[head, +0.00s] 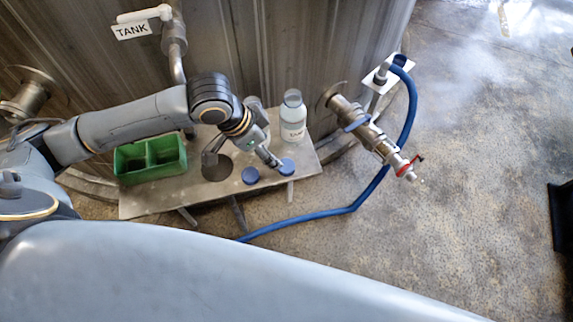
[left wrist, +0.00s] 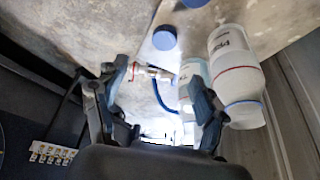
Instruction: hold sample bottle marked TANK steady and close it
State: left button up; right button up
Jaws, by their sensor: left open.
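My left gripper (head: 268,158) reaches over the metal table from the left; in the left wrist view (left wrist: 158,88) its fingers are apart, with nothing clearly held. A bottle partly behind the right finger (left wrist: 187,75) has a label whose visible letters look like "TA"; the finger hides much of it. A larger whitish bottle (left wrist: 232,55) with a red-lined label stands beside it. The head view shows one labelled bottle (head: 293,118) upright at the table's back right; I cannot tell which. Two blue caps (head: 250,175) (head: 287,166) lie near the front edge. My right gripper is not in view.
A green divided box (head: 150,158) sits on the left of the metal table (head: 160,200). A tank wall with a "TANK" sign (head: 132,31) rises behind. A valve with a red handle (head: 405,168) and a blue hose (head: 372,190) are at right.

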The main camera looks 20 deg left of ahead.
pick_arm(q)
send_over(286, 166)
jog(key=s+a, duration=0.1)
jog(key=s, duration=0.1)
notch_tip(286, 166, down, 7)
jog(key=shift+a+r, duration=0.1)
jog(key=shift+f, duration=0.2)
jog(key=shift+f, duration=0.1)
jog(key=x, duration=0.5)
jog(key=shift+w+a, duration=0.25)
jog(key=shift+a, duration=0.05)
jog(key=c, duration=0.8)
